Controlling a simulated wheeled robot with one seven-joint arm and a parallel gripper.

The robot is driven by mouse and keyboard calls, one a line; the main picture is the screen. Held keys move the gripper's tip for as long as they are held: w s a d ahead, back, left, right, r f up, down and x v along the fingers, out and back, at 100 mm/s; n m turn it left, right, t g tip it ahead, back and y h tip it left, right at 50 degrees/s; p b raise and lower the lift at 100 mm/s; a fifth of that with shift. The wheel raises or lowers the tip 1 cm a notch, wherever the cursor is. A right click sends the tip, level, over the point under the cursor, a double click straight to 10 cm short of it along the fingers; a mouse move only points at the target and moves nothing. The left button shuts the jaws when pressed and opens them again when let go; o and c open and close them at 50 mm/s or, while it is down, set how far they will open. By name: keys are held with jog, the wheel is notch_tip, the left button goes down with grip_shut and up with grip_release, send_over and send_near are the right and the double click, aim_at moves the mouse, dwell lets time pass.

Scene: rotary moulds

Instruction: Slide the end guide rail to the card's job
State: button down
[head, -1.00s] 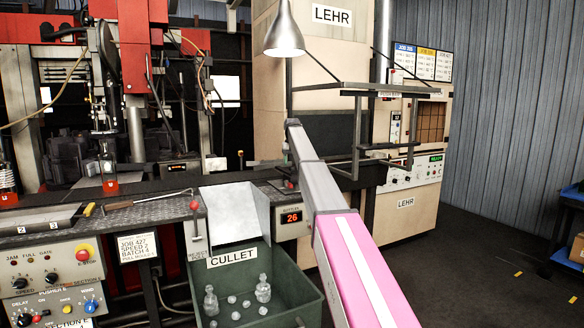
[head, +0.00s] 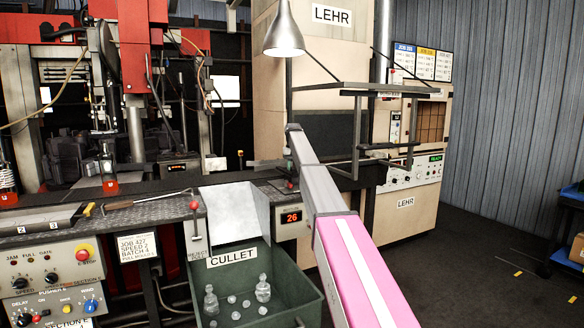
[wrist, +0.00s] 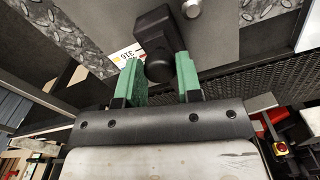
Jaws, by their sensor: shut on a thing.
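In the wrist view my gripper (wrist: 158,78) has its two green-padded fingers around a black knob (wrist: 156,45) and is shut on it. The knob stands over a grey plate (wrist: 225,38). A white label (wrist: 125,53) with a number that looks like 316 lies beside the left finger, partly covered by it. How the knob joins the guide rail is hidden. In the head view my arm covers the gripper and the knob. A card (head: 135,246) on the machine front reads JOB 427, SPEED 2, BATCH 4.
A green CULLET bin (head: 238,290) with glass pieces stands below the bench, left of my arm. The LEHR cabinet (head: 405,205) is behind my arm. A lamp (head: 284,35) hangs above. A board (head: 420,62) of job cards is at the back right. Open floor lies right.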

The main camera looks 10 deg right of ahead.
jog(key=c, duration=0.8)
grip_release()
notch_tip(320, 180, up, 11)
jog(key=shift+f, duration=0.1)
